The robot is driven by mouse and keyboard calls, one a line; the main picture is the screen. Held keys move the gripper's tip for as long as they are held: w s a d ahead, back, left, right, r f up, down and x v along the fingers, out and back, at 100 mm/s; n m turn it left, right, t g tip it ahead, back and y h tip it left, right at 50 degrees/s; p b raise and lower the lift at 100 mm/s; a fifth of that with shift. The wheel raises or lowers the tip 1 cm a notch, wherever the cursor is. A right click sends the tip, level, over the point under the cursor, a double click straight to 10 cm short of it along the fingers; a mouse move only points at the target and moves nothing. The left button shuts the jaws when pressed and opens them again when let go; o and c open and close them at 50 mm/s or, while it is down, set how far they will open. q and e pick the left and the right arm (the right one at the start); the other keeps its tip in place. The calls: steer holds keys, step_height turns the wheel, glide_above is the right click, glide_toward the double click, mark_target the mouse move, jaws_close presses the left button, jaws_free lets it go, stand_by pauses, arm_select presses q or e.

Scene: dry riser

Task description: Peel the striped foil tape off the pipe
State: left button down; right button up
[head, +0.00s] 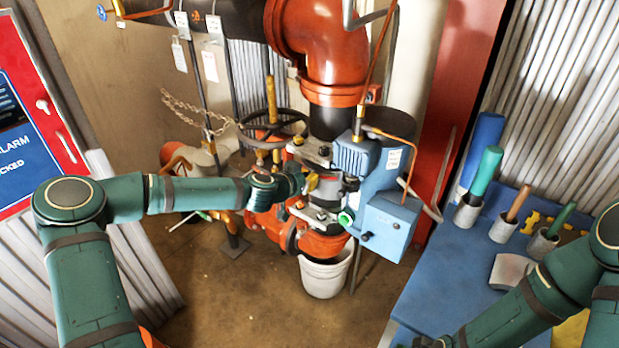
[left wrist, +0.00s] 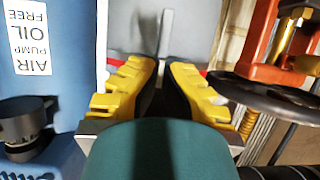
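In the head view the pipe (head: 330,124) runs down from a red elbow to a clamped section beside a blue pump. My left gripper (head: 311,183) is at the left side of that section, just left of the pump. In the left wrist view its yellow fingers (left wrist: 162,72) lean together with a narrow gap at the tips. A grey surface shows beyond them, with small red patches on both sides. My right gripper (head: 428,342) is a dark shape cut off at the bottom edge.
The blue pump (head: 373,165) stands close right of the left gripper. A black handwheel (left wrist: 270,98) is close on the other side in the wrist view. A white bucket (head: 325,275) stands below. A blue bench (head: 440,262) with tools in holders is at the right.

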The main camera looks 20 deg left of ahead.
arm_select(q)
steer(key=s+a+b, duration=0.1)
steer(key=s+a, duration=0.2)
steer(key=s, duration=0.5)
steer(key=shift+s, duration=0.15)
stand_by(0.6)
stand_by(0.4)
